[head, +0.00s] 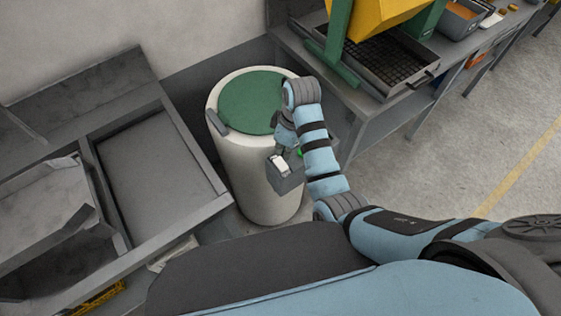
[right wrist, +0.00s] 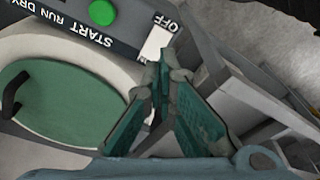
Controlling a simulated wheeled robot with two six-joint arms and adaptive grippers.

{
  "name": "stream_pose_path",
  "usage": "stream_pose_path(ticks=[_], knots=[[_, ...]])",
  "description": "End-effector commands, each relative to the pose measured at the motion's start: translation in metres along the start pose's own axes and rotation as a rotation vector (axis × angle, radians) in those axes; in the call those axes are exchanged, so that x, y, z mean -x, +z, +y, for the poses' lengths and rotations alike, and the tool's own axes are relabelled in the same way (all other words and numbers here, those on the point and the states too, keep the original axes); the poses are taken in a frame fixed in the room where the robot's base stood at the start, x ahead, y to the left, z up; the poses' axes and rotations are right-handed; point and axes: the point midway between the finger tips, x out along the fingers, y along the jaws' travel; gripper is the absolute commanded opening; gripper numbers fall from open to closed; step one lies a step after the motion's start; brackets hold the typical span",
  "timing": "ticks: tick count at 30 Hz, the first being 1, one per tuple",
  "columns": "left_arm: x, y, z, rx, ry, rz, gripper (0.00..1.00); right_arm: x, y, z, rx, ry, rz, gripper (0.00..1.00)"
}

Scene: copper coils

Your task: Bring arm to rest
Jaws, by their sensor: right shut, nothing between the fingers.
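My right arm reaches in from the right in the head view and bends down beside a white drum with a green lid (head: 250,103). My right gripper (head: 284,140) is shut and empty, just above a grey control box (head: 289,183) on the drum's side. In the right wrist view its teal fingers (right wrist: 164,62) meet close to a white switch part (right wrist: 157,42) beside the word OFF. I cannot tell whether they touch it. A green button (right wrist: 102,12) sits by the words START RUN DRY. My left gripper is not in view.
A grey metal bench with a sunken tray (head: 160,165) stands left of the drum. A workbench (head: 365,105) with a yellow and green machine (head: 375,15) stands at the back right. A wall is behind. Open floor (head: 490,130) lies to the right.

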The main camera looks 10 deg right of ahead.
Motion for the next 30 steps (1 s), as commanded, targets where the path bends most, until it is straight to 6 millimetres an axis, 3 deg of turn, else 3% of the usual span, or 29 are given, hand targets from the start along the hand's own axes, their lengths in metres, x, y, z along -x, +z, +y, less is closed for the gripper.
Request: stream_pose_path(ticks=[8, 11, 14, 19, 24, 30], knots=[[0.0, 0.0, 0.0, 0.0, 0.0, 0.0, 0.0, 0.0, 0.0, 0.0, 0.0, 0.0, 0.0, 0.0], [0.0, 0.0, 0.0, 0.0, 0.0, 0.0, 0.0, -0.005, 0.009, -0.001, -0.028, 0.006, -0.001, 0.0], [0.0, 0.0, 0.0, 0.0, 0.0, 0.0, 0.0, -0.021, 0.044, -0.007, -0.149, 0.038, -0.002, 0.0], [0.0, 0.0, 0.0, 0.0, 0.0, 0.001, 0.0, -0.037, 0.131, -0.032, -0.423, 0.137, 0.01, 0.0], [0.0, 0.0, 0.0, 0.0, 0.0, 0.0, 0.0, -0.025, 0.195, -0.063, -0.611, 0.221, 0.038, 0.0], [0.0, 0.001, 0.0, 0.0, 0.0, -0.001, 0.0, 0.004, 0.239, -0.098, -0.75, 0.275, 0.09, 0.0]])
